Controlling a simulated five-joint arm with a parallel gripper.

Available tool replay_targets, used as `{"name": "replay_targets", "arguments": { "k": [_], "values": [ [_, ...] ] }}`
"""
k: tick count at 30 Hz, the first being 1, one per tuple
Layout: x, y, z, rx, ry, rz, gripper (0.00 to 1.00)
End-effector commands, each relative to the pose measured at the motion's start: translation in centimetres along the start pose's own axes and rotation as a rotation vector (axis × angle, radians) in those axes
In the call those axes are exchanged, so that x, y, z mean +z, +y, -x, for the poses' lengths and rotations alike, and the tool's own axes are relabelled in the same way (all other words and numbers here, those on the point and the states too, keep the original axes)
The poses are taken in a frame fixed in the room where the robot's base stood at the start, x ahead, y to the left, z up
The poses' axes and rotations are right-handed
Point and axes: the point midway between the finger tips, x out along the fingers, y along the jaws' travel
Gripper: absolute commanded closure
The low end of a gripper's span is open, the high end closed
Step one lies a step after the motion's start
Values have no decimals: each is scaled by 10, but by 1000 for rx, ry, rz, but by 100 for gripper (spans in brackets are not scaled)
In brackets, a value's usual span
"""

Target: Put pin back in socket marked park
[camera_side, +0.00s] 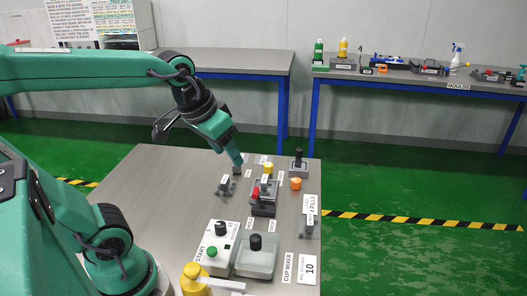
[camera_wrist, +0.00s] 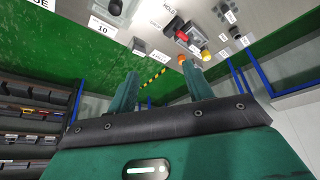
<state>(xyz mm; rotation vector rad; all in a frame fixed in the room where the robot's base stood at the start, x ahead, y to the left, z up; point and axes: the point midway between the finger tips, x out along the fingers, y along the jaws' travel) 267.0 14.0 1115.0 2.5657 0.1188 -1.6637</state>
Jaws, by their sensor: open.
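My gripper (camera_side: 237,160) is above the far part of the grey table in the side view, pointing down. In the wrist view its two green fingers (camera_wrist: 158,88) stand apart with nothing between them. A black-knobbed peg (camera_side: 298,154), possibly the pin, stands upright in a grey block at the table's far right, well right of my gripper. A red-handled grey device (camera_side: 264,200) sits mid-table; its red part (camera_wrist: 168,26) also shows in the wrist view. Small labels lie around these parts. I cannot read which socket is marked park.
An orange cylinder (camera_side: 296,183) and a yellow piece (camera_side: 268,168) stand near the device. A white START panel (camera_side: 218,245) and a black-knobbed cup mixer box (camera_side: 257,258) are nearer. A small grey bracket (camera_side: 226,186) is left of the device. The table's left side is clear.

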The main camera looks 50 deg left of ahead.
Motion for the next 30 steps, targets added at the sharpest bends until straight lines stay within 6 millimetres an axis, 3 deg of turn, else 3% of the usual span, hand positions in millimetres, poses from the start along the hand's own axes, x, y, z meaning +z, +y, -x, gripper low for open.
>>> {"name": "replay_targets", "arguments": {
  "k": [14,30],
  "values": [
    [-67,-21,-25,-38,-103,161,49],
    [-131,-57,-80,-83,-211,344,49]
  ]
}}
